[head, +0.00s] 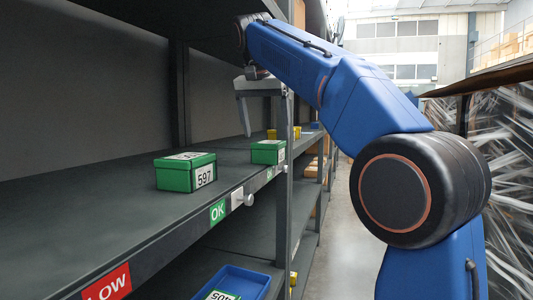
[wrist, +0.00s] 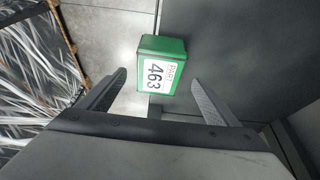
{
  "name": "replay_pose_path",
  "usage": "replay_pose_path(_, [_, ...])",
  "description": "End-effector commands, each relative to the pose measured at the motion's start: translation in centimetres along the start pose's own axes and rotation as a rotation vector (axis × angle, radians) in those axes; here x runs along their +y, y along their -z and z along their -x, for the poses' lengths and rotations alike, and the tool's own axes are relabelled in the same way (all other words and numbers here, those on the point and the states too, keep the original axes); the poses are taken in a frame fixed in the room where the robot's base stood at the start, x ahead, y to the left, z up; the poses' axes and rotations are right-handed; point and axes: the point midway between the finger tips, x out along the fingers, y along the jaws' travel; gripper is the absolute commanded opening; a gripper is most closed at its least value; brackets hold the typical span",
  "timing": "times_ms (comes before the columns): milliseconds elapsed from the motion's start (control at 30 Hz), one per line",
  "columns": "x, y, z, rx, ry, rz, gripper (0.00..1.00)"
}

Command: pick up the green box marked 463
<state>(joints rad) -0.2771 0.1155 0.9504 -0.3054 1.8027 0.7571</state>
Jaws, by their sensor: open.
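The green box marked 463 (wrist: 160,64) shows in the wrist view on the dark shelf surface, its white label facing the camera. It sits just beyond the fingertips of my gripper (wrist: 160,82), roughly in line with the gap between them. My gripper is open and empty. In the head view my gripper (head: 265,118) hangs above a green box (head: 265,152) near the shelf's front edge; that box's number is too small to read there, but its place fits the wrist view.
Another green box, marked 597 (head: 186,173), stands nearer on the same shelf (head: 110,205). A grey upright post (head: 283,190) rises beside the gripper. A blue bin (head: 240,280) lies on the lower shelf. Yellow items (head: 271,134) stand farther along. Wrapped goods (head: 490,150) line the aisle's right.

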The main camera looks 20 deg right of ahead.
Motion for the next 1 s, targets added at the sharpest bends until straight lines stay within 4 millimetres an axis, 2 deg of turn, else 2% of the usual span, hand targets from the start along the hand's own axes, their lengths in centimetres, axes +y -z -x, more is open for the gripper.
replay_pose_path(600, [0.2, 0.4, -6.6, -0.001, 0.000, 0.002, 0.84])
replay_pose_path(1000, [0.2, 0.4, -6.9, -0.001, 0.001, 0.002, 0.84])
